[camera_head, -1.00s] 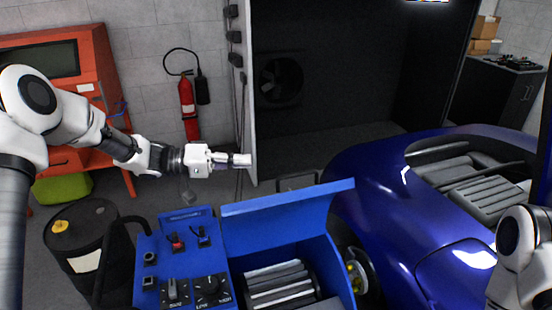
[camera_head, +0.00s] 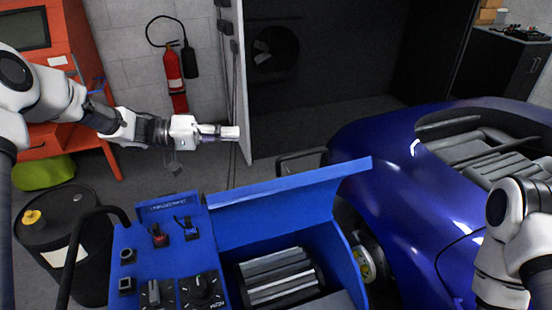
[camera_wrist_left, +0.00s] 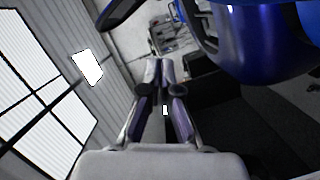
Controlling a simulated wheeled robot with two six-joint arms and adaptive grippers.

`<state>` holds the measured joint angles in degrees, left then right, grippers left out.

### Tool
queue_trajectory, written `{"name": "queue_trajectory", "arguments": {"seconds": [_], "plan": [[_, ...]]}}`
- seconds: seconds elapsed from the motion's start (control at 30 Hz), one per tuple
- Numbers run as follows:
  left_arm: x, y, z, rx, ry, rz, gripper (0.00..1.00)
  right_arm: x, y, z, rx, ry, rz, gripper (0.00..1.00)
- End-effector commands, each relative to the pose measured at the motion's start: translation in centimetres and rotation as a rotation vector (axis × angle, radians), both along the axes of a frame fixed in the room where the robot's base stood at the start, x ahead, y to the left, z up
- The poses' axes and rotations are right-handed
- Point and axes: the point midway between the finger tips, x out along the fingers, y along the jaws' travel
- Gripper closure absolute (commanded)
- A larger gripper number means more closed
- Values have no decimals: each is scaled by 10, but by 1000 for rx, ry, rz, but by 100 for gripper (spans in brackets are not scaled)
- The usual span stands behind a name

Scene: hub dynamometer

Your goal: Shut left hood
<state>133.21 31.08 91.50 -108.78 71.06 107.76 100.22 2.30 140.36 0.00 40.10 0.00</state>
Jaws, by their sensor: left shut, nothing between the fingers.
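The blue dynamometer unit stands at the bottom centre of the head view. Its hood (camera_head: 300,190) is raised, a blue panel tilted up at the back edge, and the ribbed roller (camera_head: 275,277) below it is uncovered. My left gripper (camera_head: 236,132) is shut and empty. It is level, above and behind the hood's left end in the picture, and apart from it. In the left wrist view my left gripper (camera_wrist_left: 160,65) shows its fingers together, with the hood not visible there. My right arm shows at the right edge, but its gripper is out of view.
A control panel (camera_head: 170,255) with knobs and switches adjoins the hood on the left. A blue car (camera_head: 400,200) stands close on the right. A black drum (camera_head: 65,235) and a red fire extinguisher (camera_head: 172,70) are at the left. A dark booth fills the back.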

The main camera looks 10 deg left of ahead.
Motion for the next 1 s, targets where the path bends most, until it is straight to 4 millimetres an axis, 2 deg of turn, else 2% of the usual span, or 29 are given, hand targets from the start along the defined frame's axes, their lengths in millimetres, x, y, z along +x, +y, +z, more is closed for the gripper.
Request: {"name": "queue_trajectory", "arguments": {"seconds": [0.17,0.57,0.73,1.0], "plan": [[6,-17,1,3,2,-4,100,0,0,7,0,-1,0,60],[36,-97,-7,4,2,-5,100,0,0,32,0,-1,0,60],[12,-108,-18,0,3,-2,100,0,0,44,0,-1,0,60],[5,-113,-25,0,0,-1,100,0,0,45,0,-1,0,60]]}}
